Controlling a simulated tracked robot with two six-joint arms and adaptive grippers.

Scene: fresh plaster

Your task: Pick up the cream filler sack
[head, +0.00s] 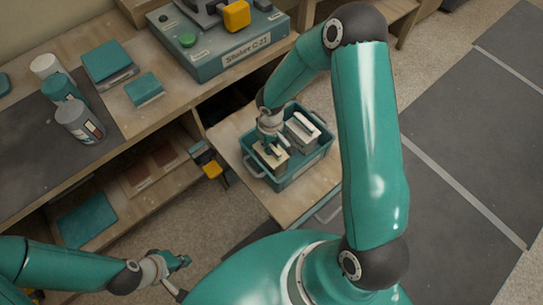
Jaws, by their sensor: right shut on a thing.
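A teal tub (318,158) with grey handles stands on a low wooden surface in the middle of the head view. A small cream block-like thing (279,163), which looks like the cream filler sack, is in the tub's left part. My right gripper (270,149) reaches down from above and is shut on its top; the fingers hide part of it. A whitish packet with a dark stripe (303,130) is beside it in the tub's right part. My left gripper (183,277) is low at the left, fingers apart and empty, well away from the tub.
The workbench (150,118) at the left bears bottles (80,122), teal boxes (107,62) and a teal machine (222,50). Grey floor (470,130) at the right is clear.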

